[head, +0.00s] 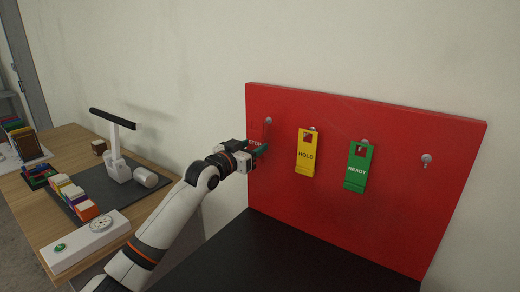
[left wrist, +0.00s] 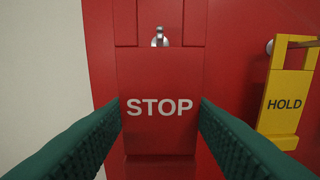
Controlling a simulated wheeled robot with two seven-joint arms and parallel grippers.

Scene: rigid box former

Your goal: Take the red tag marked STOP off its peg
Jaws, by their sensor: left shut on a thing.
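The red STOP tag (head: 255,141) is close in colour to the red board behind it. In the left wrist view the tag (left wrist: 158,82) faces me upright, its white lettering readable. Its peg (left wrist: 160,40) shows low in the tag's upper opening; the opening's top edge is out of frame. I cannot tell whether the tag touches the peg. My left gripper (head: 261,149) is shut on the tag, with a green finger at each side edge, level with the lettering or just below. My right gripper is not in view.
The red board (head: 400,210) also bears a yellow HOLD tag (head: 306,155), a green READY tag (head: 357,170) and a bare peg (head: 427,159). HOLD hangs just right of my gripper. A wooden table (head: 60,220) with several objects stands at left.

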